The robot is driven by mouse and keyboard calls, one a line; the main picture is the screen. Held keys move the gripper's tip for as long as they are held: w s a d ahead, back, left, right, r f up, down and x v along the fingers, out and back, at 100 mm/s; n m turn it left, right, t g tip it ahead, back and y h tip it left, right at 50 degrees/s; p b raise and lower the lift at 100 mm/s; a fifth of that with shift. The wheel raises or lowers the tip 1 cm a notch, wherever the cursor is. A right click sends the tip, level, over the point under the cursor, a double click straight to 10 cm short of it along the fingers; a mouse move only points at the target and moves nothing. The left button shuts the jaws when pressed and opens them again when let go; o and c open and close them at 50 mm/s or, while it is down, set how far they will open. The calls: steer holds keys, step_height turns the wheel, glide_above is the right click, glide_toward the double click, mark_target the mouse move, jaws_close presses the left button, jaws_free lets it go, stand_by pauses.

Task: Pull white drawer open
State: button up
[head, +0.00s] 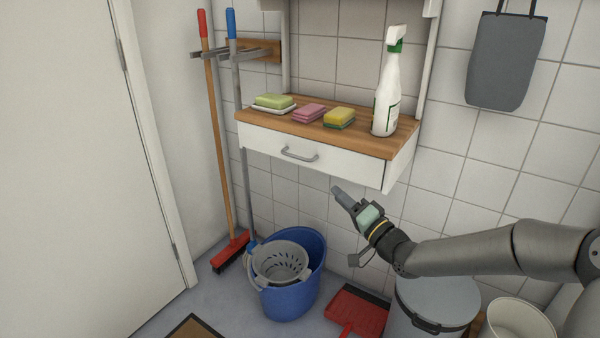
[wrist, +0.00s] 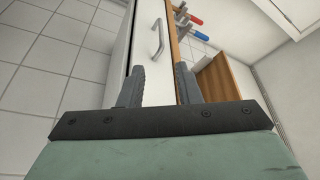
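The white drawer (head: 335,158) sits under a wooden shelf top and looks shut. Its grey bar handle (head: 299,154) is on the front, left of the middle. My gripper (head: 338,193) is in front of the drawer, below and to the right of the handle, apart from it. In the wrist view the handle (wrist: 158,38) lies ahead, beyond the fingertips, and the drawer front (wrist: 147,55) shows between the fingers. The two fingers (wrist: 159,82) are spread with nothing between them.
On the wooden shelf top (head: 270,122) stand a green soap on a dish (head: 273,102), a pink sponge (head: 309,113), a yellow sponge (head: 339,118) and a spray bottle (head: 387,95). Below are a blue bucket (head: 297,297), a red dustpan (head: 357,311) and a grey bin (head: 435,300).

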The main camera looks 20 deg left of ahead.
steer(key=b+x, duration=0.3)
steer(key=x, duration=1.4)
steer(key=shift+a, duration=0.1)
steer(key=shift+c, duration=0.3)
steer(key=shift+s, duration=0.1)
jaws_close()
